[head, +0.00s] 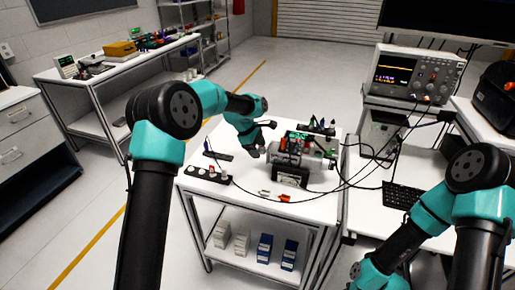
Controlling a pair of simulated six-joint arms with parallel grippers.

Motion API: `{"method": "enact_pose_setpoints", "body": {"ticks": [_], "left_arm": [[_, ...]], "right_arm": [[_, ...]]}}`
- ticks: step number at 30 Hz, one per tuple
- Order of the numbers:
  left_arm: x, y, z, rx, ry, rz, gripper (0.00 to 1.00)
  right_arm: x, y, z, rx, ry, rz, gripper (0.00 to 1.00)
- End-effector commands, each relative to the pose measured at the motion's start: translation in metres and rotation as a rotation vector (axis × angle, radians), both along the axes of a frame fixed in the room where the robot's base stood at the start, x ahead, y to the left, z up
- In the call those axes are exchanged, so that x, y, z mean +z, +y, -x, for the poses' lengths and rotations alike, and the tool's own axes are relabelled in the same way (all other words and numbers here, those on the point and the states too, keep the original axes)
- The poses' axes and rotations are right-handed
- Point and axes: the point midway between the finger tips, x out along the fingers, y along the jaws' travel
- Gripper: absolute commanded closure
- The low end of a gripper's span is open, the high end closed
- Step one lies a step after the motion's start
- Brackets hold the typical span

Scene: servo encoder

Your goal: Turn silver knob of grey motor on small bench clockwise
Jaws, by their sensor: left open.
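The grey motor (312,163) sits on the small white bench (232,187), with a dark block at its front and small parts and wires on top. My left gripper (262,139) is just left of the motor, above the bench top, with its dark fingers apart and nothing seen between them. The silver knob cannot be made out clearly; the motor's left end is small and partly behind the fingers. I cannot tell whether the fingers touch it. My right arm comes down at the lower right, and its gripper is outside the picture.
Black cables run from the motor across the bench to the right. A dark strip with small parts (208,174) lies at the bench's left. Small orange-red parts (284,198) lie near its front edge. An oscilloscope (412,75) and keyboard (402,196) are on the right.

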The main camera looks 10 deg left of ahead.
Motion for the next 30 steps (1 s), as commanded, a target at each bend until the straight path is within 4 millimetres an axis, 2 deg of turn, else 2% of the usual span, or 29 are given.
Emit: {"method": "enact_pose_setpoints", "body": {"ticks": [6,21,30], "left_arm": [[0.0,0.0,0.0001,0.0,0.0,0.0,0.41],[0.0002,0.0001,0.0001,0.0,0.001,0.0,0.88],[-0.0002,0.0002,0.0008,0.0,-0.021,0.002,0.88]], "right_arm": [[0.0,0.0,0.0,0.0,0.0,0.0,0.57],[0.0,0.0,0.0,0.0,0.0,0.0,0.57],[0.0,0.0,0.0,0.0,0.0,0.0,0.57]]}}
